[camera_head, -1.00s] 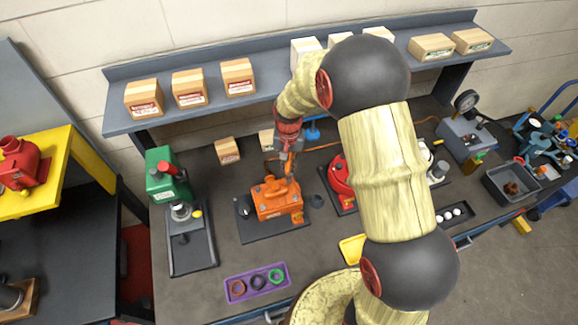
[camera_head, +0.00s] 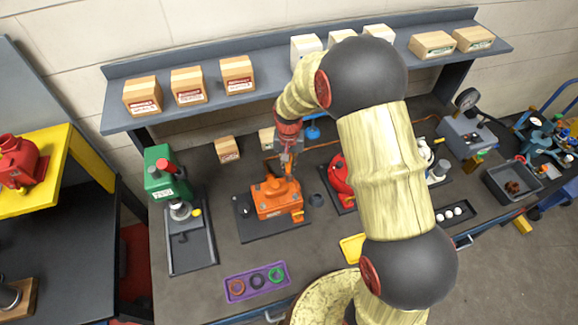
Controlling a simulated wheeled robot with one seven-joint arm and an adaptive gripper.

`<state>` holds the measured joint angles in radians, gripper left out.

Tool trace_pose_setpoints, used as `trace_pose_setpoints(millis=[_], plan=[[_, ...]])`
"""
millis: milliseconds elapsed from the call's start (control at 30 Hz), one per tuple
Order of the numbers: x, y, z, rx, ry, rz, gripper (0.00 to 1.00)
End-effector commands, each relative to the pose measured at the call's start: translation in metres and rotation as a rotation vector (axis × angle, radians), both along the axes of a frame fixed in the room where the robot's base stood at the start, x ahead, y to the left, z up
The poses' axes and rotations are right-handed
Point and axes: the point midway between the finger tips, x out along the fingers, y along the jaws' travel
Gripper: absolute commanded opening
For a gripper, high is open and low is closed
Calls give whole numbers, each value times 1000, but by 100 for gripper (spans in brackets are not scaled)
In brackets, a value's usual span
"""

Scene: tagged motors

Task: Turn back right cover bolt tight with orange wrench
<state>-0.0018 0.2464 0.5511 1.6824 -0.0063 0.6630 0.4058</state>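An orange motor (camera_head: 272,199) sits on a dark mat (camera_head: 268,230) near the middle of the bench. My gripper (camera_head: 289,168) points down at the motor's back right corner, at or just above its top. The fingers are small here and I cannot tell whether they are open or shut. An orange wrench cannot be made out clearly; a thin orange-brown piece (camera_head: 272,166) shows just left of my gripper, behind the motor. The cover bolts are too small to tell apart, and the back right one is hidden around the gripper.
A red motor (camera_head: 340,174) stands to the right, partly behind my arm. A green press (camera_head: 167,178) stands left. A purple tray (camera_head: 257,282) with rings lies in front. A shelf (camera_head: 290,75) with several boxes runs above the back. Bare bench lies between the motor and the purple tray.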

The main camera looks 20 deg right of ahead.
Motion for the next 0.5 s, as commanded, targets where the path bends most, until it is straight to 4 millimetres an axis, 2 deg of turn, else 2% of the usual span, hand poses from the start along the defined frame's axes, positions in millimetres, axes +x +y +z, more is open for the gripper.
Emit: trace_pose_setpoints(millis=[233, 500], plan=[[0, 0, -10, 0, -1, 0, 0], [0, 0, -10, 0, -1, 0, 0]])
